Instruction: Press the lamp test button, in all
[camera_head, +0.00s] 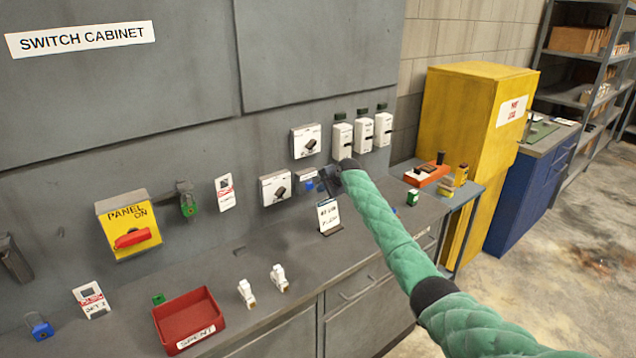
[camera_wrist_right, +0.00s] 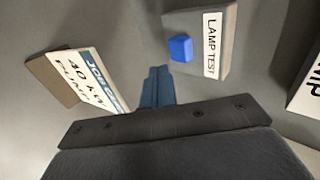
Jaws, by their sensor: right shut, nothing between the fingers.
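The lamp test button (camera_wrist_right: 180,48) is a blue square cap on a grey box (camera_wrist_right: 208,68) with a white LAMP TEST label. In the head view the blue button (camera_head: 309,186) shows small on the cabinet front, just left of my right gripper (camera_head: 327,181). In the wrist view my right gripper (camera_wrist_right: 158,75) is shut and empty. Its blue fingertips appear just below and left of the button, with a gap between them in the picture; I cannot tell the depth. My left gripper is not in view.
A job card (camera_wrist_right: 88,82) stands close to the fingertips. White switch boxes (camera_head: 276,188) are around the button. A yellow panel switch (camera_head: 128,210) with a red handle is farther left. A red tray (camera_head: 190,321) and white tags (camera_head: 279,278) are on the ledge.

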